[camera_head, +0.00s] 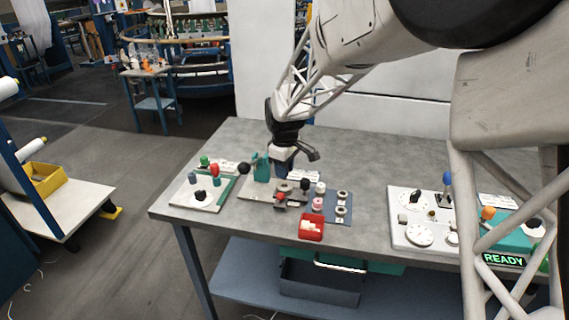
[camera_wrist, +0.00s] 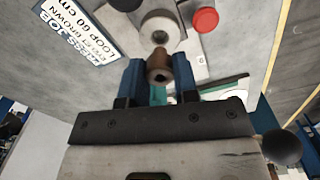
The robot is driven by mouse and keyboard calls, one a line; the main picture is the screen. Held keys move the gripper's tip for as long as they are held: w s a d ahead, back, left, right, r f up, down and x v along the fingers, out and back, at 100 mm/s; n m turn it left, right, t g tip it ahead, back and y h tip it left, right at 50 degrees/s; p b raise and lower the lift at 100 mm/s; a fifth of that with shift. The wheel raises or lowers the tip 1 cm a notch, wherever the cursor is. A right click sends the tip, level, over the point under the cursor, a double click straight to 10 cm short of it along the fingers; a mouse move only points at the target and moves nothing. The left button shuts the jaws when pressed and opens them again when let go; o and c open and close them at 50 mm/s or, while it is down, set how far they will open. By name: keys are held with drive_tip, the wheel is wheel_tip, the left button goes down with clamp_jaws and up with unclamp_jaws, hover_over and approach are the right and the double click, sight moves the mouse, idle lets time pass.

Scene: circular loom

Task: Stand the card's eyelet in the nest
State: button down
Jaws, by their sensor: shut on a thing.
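My gripper (camera_wrist: 158,75) has its two blue fingers shut on a brown eyelet (camera_wrist: 158,66), a short cylinder with a dark hole facing the wrist camera. The job card (camera_wrist: 82,28) lies at the upper left of the wrist view and reads eyelet brown, loop 60 cm. A pale round fixture with a hole (camera_wrist: 161,30), probably the nest, is just beyond the eyelet. The two overlap in this view, and I cannot tell whether they touch. In the head view my gripper (camera_head: 284,168) is low over the middle of the bench fixtures, and the eyelet cannot be made out.
A red knob (camera_wrist: 205,20) is close to the right of the fixture. A green block (camera_head: 262,168) stands left of my gripper. A red tray (camera_head: 311,234) and a blue plate with rings (camera_head: 331,210) are to the right. Bare bench (camera_head: 369,190) lies further right.

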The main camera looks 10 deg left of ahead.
drive_tip(key=shift+f, duration=0.65)
drive_tip(key=shift+f, duration=1.1)
drive_tip(key=c, duration=0.8)
unclamp_jaws()
drive_tip(key=shift+r, duration=0.1)
drive_tip(key=shift+r, duration=3.85)
